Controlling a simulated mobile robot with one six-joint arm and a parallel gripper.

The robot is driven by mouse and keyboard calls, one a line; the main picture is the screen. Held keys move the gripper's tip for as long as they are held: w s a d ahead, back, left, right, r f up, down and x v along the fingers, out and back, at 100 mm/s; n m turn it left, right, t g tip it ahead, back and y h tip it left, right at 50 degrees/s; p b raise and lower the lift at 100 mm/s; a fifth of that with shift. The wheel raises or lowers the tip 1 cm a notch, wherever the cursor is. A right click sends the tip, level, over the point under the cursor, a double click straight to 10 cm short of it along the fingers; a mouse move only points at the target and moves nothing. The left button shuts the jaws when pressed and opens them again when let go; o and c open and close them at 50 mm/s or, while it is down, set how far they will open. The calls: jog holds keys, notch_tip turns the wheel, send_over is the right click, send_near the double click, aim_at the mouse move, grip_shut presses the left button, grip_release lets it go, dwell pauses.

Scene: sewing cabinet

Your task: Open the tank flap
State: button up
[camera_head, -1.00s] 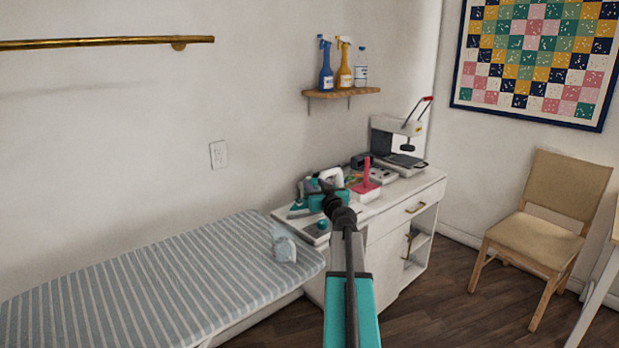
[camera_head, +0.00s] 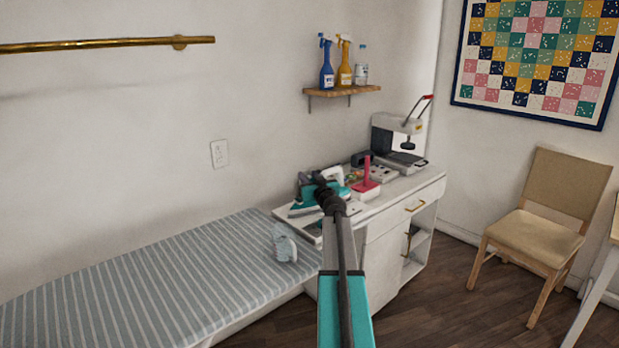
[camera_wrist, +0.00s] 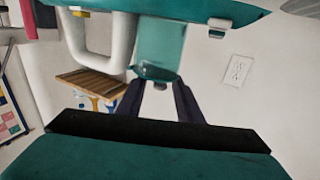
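The teal iron (camera_head: 306,196) with a white handle stands on the white cabinet in the head view, partly hidden behind my arm. In the wrist view, which looks upside down, the iron's teal body (camera_wrist: 255,14) and white handle (camera_wrist: 122,45) fill the top. A see-through teal tank (camera_wrist: 160,45) lies between them. I cannot make out clearly whether its flap is open or shut. My gripper (camera_wrist: 159,86) has its two dark fingers apart, with a gap between them. The fingertips are close to the tank's end; I cannot tell whether they touch.
A wooden shelf (camera_head: 342,92) holds bottles above. A striped ironing board (camera_head: 150,280) lies at the left, with a small pale object (camera_head: 284,243) on it.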

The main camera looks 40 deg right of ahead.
jog(key=shift+c, duration=0.2)
grip_shut()
